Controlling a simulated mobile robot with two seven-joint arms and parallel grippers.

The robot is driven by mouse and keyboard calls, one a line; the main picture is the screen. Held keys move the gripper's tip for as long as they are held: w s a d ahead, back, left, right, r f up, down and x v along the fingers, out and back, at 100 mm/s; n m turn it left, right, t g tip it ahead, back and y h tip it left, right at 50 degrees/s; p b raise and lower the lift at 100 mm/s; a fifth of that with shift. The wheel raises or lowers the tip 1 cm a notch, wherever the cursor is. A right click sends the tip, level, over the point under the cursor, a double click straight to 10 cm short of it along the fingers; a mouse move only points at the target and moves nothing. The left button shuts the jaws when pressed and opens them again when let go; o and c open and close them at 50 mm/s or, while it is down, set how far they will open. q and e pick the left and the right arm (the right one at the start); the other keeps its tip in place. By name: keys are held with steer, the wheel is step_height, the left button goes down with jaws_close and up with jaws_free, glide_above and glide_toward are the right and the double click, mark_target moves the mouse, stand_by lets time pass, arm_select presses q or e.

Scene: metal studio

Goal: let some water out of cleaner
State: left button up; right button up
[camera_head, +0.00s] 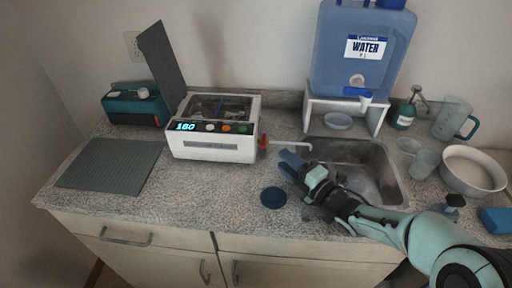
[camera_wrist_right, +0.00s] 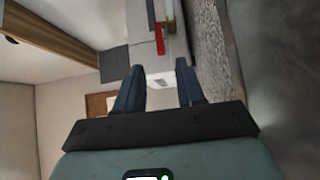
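The cleaner (camera_head: 212,148) is a white box on the counter, left of the sink. Its dark lid (camera_head: 162,66) stands raised, its display reads 180, and items inside are hard to make out. A red valve (camera_head: 263,141) is on its right side, with a pale spout (camera_head: 290,144) reaching toward the sink. My right gripper (camera_head: 287,164) is just below the spout's end at the sink's left edge, apart from the valve. The right wrist view shows its fingers (camera_wrist_right: 160,88) apart with nothing gripped between them. A red part (camera_wrist_right: 159,40) shows beyond them. My left gripper is out of view.
The metal sink (camera_head: 385,178) is behind and right of my right gripper. A blue water tank (camera_head: 340,65) stands on a white stand behind it. A bowl (camera_head: 473,180) and jug (camera_head: 449,120) are at right; a grey mat (camera_head: 110,164) at left.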

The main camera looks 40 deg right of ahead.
mark_target(264, 142)
steer(key=w, duration=0.7)
steer(key=shift+w+a, duration=0.2)
steer(key=shift+a, duration=0.15)
jaws_close()
